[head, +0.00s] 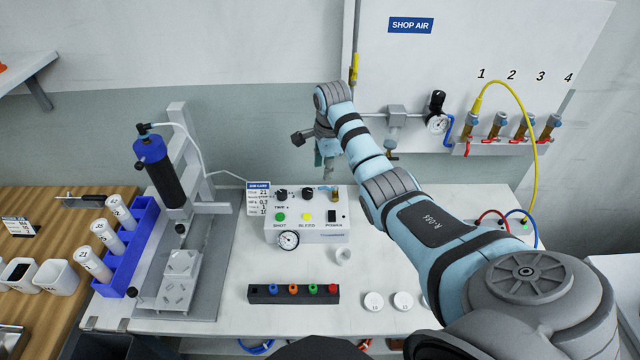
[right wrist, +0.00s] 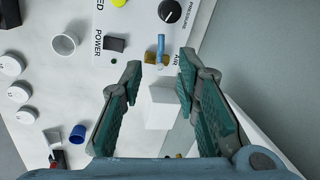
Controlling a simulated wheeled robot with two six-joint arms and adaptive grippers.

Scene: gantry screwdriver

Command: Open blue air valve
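The blue air valve is a small blue lever (right wrist: 161,47) on a brass body (right wrist: 150,58), beside the AIR label at the panel's edge in the right wrist view. The lever lies crosswise to the brass body there. In the head view the valve (head: 328,188) shows small at the top right of the white control box (head: 300,232). My right gripper (right wrist: 160,64) is open and empty, its fingers pointing down toward the valve. The lever shows between and just beyond the fingertips; contact cannot be seen. In the head view the right gripper (head: 325,168) hangs above the valve. My left gripper is not in view.
The dispenser stand (head: 180,140) and blue tube rack (head: 125,245) stand left of the box. A black strip of coloured tips (head: 293,293) and white lids (head: 373,302) lie in front. The wall panel (head: 470,60) carries a gauge and red-handled valves behind my right arm.

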